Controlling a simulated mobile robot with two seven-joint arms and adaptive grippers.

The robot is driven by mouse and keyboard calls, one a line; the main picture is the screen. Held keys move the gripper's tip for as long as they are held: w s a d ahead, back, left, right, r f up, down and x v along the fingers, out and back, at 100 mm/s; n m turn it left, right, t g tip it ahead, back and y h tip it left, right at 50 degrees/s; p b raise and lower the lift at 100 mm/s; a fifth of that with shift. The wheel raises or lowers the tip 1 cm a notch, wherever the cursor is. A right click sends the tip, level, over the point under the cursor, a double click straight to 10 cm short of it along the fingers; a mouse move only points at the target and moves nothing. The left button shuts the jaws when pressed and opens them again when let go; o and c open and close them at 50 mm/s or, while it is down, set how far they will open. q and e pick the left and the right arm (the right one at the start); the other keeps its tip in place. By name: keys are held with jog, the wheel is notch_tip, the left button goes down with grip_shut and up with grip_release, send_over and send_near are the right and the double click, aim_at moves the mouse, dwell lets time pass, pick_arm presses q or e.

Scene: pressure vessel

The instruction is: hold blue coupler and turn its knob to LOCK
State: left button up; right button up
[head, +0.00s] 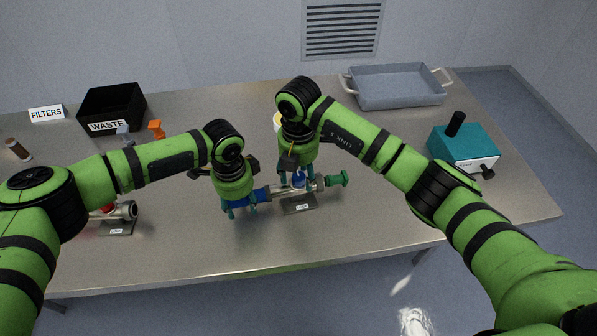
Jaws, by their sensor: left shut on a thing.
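The blue coupler (264,194) lies level along a metal pipe fixture on the table, in the middle of the head view. My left gripper (241,211) points down and is shut on the coupler's left part, its fingers hiding some of it. A small blue knob (298,180) stands on top of the fixture, to the right of the coupler. My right gripper (297,176) points down over this knob, with its fingers apart on either side. Its wrist hides part of what is behind. The knob's setting is too small to read.
A green handle (338,179) ends the fixture on the right, above a labelled base plate (299,204). Another fixture (118,213) stands at left, partly behind my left arm. A black waste bin (112,105), grey tray (398,88) and teal box (463,148) stand around. The front table edge is clear.

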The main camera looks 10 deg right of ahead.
grip_shut()
